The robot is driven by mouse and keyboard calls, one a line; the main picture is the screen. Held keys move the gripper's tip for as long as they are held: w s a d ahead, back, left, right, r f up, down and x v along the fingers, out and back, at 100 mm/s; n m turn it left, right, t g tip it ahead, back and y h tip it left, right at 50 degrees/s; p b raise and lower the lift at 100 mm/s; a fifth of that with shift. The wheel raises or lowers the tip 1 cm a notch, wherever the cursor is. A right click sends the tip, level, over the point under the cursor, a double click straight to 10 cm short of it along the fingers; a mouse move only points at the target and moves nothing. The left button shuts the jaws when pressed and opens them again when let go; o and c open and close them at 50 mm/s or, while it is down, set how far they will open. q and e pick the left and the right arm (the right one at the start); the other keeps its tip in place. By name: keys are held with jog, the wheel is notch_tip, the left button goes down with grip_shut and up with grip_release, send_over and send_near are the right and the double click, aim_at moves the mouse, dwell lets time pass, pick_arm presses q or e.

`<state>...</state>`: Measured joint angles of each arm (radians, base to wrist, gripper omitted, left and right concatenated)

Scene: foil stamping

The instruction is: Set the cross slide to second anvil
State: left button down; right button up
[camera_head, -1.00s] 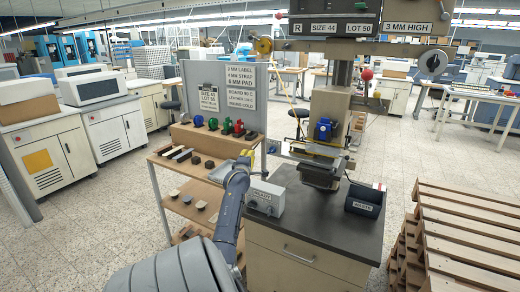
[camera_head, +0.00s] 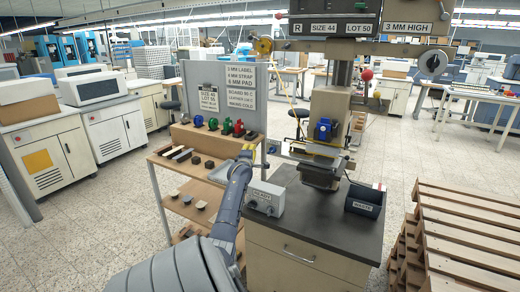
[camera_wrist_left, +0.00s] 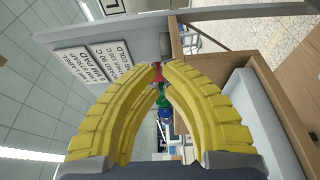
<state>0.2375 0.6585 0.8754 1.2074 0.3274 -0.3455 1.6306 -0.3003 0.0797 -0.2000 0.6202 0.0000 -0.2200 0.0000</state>
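The press (camera_head: 328,110) stands on a dark-topped cabinet right of centre. A blue part (camera_head: 324,130) shows on its front, with a dark block (camera_head: 322,173) below. I cannot tell which part is the cross slide, or make out a second anvil. My left gripper (camera_head: 247,155) is at the right end of the shelf rack, left of the press and apart from it. In the left wrist view its yellow fingers (camera_wrist_left: 158,80) bow towards each other. Their tips are close together; whether they touch is unclear. Nothing held is visible. My right gripper is not in view.
The shelf rack (camera_head: 165,162) holds red, green and blue knobbed pieces (camera_head: 226,127) and several small blocks. A grey labelled box (camera_head: 265,197) and a black waste bin (camera_head: 364,200) stand on the cabinet. Wooden pallets (camera_head: 465,225) are stacked at right.

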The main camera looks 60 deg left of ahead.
aim_at(276, 151)
pick_arm(q)
jog(key=shift+w+a, duration=0.15)
jog(key=shift+w, duration=2.25)
jog(key=w+d, duration=0.2)
jog(key=d, duration=0.1)
jog(key=w+d, duration=0.3)
jog(key=d, duration=0.1)
jog(key=w+d, duration=0.2)
jog(key=d, duration=0.1)
jog(key=shift+w+d, duration=0.2)
jog(key=shift+w, duration=0.05)
jog(key=s+a, duration=0.2)
jog(key=a, duration=0.1)
jog(key=shift+s+a, duration=0.15)
jog(key=shift+s, duration=0.15)
jog(key=v, duration=1)
